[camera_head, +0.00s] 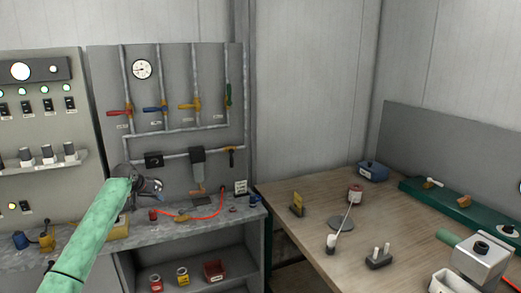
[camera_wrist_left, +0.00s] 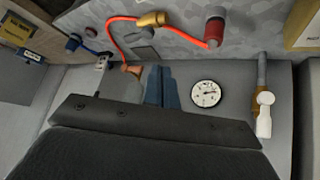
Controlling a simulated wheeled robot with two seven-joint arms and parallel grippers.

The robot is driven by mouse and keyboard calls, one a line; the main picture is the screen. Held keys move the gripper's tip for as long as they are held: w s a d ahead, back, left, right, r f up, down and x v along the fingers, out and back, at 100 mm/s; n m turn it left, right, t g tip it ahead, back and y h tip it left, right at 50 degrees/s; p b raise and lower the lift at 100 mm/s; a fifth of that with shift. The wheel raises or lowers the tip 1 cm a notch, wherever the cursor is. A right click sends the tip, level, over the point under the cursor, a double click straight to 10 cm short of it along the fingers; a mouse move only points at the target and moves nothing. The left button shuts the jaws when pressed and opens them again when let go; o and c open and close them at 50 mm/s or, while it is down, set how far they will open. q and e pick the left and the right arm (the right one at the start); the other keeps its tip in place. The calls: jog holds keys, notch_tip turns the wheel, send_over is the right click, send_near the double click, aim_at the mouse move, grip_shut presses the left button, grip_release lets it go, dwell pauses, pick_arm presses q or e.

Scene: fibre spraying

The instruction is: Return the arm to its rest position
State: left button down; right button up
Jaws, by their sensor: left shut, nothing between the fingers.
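My left arm, in a green sleeve, comes in from the lower left in the head view. My left gripper (camera_head: 152,188) is dark and shut on nothing, held in front of the grey valve panel (camera_head: 215,105) and above the grey bench (camera_head: 228,213). My right gripper is not seen.
A control panel (camera_head: 38,100) with switches stands at left. Pipes with coloured valve handles and a gauge (camera_head: 141,69) are on the valve panel. A wooden table (camera_head: 290,222) with several small parts stands at right. A shelf under the bench holds cans and a red bin (camera_head: 214,270).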

pick_arm(q)
jog(key=s+d+f+y, duration=0.1)
jog(key=s+d+f, duration=0.5)
jog(key=f, duration=0.6)
jog(key=s+d+f+y, duration=0.1)
jog(key=s+d+f, duration=0.2)
jog(key=s+f, duration=0.75)
jog(key=s+d+f+y, duration=0.2)
jog(key=s+d+f, duration=0.35)
jog(key=f, duration=0.75)
jog(key=s+d+f+g, duration=0.2)
jog(key=s+f, duration=0.7)
jog(key=s, duration=0.7)
jog(key=s+d+f+g+h, duration=0.1)
jog(key=s+d+f+g, duration=0.1)
jog(key=s+f, duration=0.7)
jog(key=s+d+f+g, duration=0.2)
jog(key=s+f, duration=0.7)
jog(key=s, duration=1.5)
jog(key=shift+d+f+n, duration=0.3)
jog(key=shift+d, duration=0.9)
